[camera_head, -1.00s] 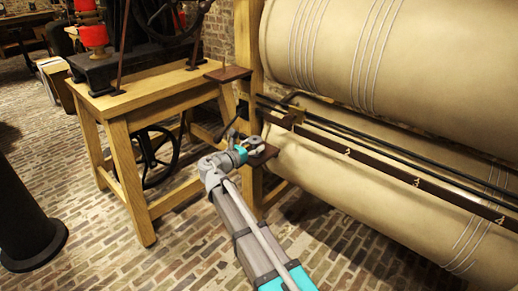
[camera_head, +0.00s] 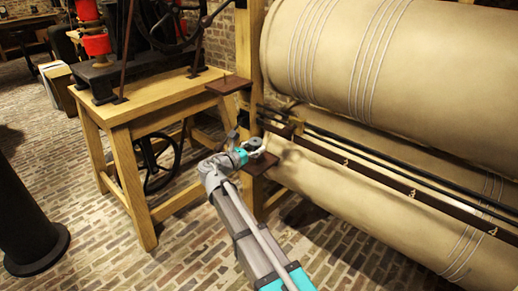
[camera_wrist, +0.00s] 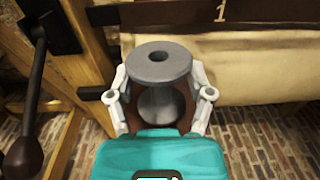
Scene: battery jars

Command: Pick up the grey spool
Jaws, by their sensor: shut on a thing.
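The grey spool (camera_wrist: 160,62) has a round flanged top with a dark centre hole. In the wrist view it stands upright between the two pale fingers of my gripper (camera_wrist: 159,82), which are shut on it. In the head view the spool (camera_head: 255,142) shows small at the tip of my gripper (camera_head: 250,148), over a small brown shelf (camera_head: 262,166). The spool's lower part is partly hidden by my gripper, and I cannot clearly tell the gap between it and the shelf.
A large cream roller (camera_head: 390,60) and a second one below (camera_head: 330,165) fill the right side. A wooden post (camera_head: 249,60) stands close behind. A dark lever (camera_wrist: 30,110) hangs at left in the wrist view. A wooden bench (camera_head: 150,95) stands at left.

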